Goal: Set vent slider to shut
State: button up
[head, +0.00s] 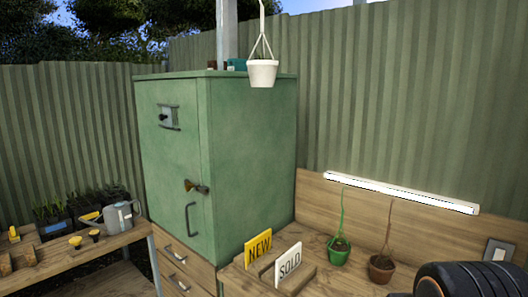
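The green cabinet (250,160) stands at the centre left, with its door closed or nearly so. A small metal fitting that looks like the vent slider (168,117) sits high on the door. It has a dark knob toward its left and short rails above and below. It is too small to tell whether the vent is open or shut. A black rounded part of my arm shows at the bottom right, well apart from the cabinet. My gripper is not in view.
A wooden bench (236,283) at the lower right holds yellow NEW (258,248) and white SOLD (288,265) signs and two potted plants (339,250). A hanging white pot (262,73) is near the cabinet top. A shelf (72,257) with a watering can (121,217) stands left.

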aim_at(166, 117)
jog(key=i+j+u, duration=0.1)
jog(key=i+j, duration=0.5)
jog(key=j, duration=0.2)
jog(key=i+j+u, duration=0.1)
jog(key=i+j, duration=0.5)
jog(key=j, duration=0.1)
